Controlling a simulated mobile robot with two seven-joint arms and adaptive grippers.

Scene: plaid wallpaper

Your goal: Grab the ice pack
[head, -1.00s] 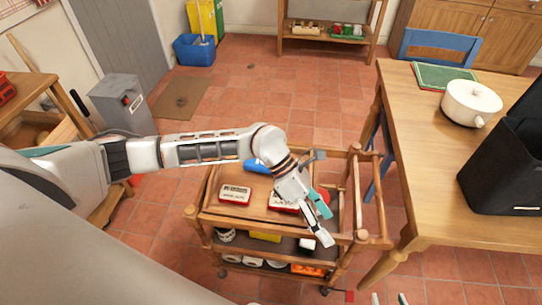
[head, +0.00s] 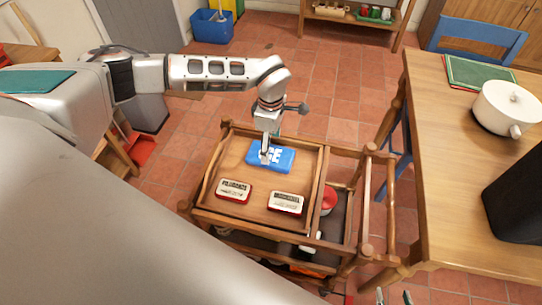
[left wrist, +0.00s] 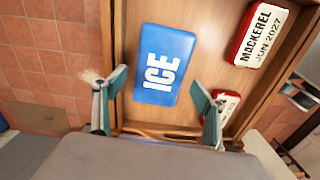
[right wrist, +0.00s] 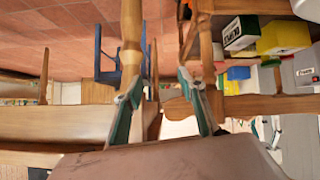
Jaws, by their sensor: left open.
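The blue ice pack (head: 288,160), lettered ICE in white, lies flat in the far part of the cart's wooden tray (head: 258,212). It shows whole in the left wrist view (left wrist: 180,45). My left gripper (head: 266,157) is over the pack, partly covering its lettering in the head view. In the left wrist view my left gripper (left wrist: 158,77) is open, with nothing between its fingers; contact with the pack cannot be told. My right gripper (right wrist: 159,77) is open and empty, low beside the cart; only its tips show at the head view's bottom edge.
Two red and white tins (head: 233,190) (head: 286,203) lie in the tray nearer me; one reads MACKEREL in the left wrist view (left wrist: 262,36). The tray has raised wooden edges. A wooden table (head: 450,150) with a white pot (head: 508,107) stands to the right.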

